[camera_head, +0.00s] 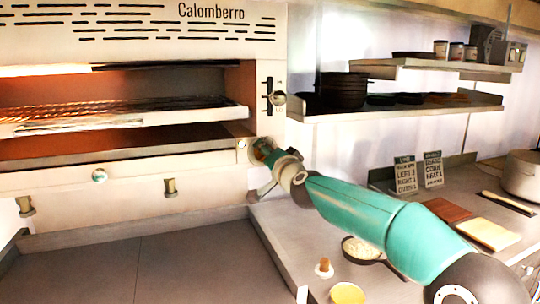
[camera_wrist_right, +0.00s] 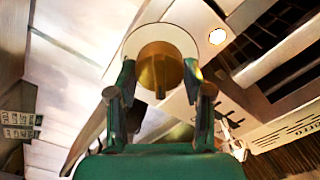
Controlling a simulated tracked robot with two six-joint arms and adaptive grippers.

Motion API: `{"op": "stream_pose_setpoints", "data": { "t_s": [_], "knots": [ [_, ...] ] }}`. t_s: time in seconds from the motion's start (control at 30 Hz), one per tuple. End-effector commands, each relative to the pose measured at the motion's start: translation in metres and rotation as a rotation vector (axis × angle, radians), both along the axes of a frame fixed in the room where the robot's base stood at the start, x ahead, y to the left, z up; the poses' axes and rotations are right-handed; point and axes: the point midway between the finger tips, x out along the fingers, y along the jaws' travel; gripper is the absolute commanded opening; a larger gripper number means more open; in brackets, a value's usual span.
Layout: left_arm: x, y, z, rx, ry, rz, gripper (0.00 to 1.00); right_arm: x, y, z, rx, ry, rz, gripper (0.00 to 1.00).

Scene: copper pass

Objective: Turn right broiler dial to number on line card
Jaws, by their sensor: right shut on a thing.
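My right gripper (camera_head: 262,152) is at the lower right corner of the broiler front. It is shut on the right broiler dial, a round brass knob (camera_wrist_right: 160,72) that sits between its two fingers in the right wrist view. In the head view the gripper and wrist mostly cover this dial, and its pointer setting cannot be read. The line card (camera_head: 405,176) is a dark card standing on the right counter. Its small text seems to read "LEFT 3" and "RIGHT 1", though it is blurred. My left gripper is not in view.
A slider control (camera_head: 280,98) is above my gripper. A second card (camera_head: 432,170) stands beside the line card. A pan (camera_head: 362,248), a yellow bowl (camera_head: 347,293) and boards (camera_head: 489,234) lie near my right arm.

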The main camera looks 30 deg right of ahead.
Motion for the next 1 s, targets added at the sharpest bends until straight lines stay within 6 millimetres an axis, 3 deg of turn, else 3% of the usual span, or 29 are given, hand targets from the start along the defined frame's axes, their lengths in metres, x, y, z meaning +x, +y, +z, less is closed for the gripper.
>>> {"op": "stream_pose_setpoints", "data": {
  "t_s": [0.07,0.1,0.23,0.67,0.87,1.0],
  "knots": [
    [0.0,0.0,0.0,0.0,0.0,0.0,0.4,-0.001,-0.002,0.0,0.0,-0.002,-0.005,0.16],
    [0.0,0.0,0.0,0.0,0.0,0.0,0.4,-0.001,-0.002,0.0,0.0,-0.002,-0.005,0.55],
    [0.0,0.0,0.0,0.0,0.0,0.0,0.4,-0.001,-0.002,0.0,-0.001,-0.001,-0.004,0.75],
    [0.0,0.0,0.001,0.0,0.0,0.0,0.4,-0.005,0.001,0.001,-0.003,-0.001,-0.002,0.75],
    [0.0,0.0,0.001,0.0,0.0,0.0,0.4,-0.028,0.006,0.001,-0.002,-0.002,-0.001,0.75],
    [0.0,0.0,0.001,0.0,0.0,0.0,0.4,-0.055,0.012,0.001,-0.001,-0.001,-0.002,0.75]
  ]
}}
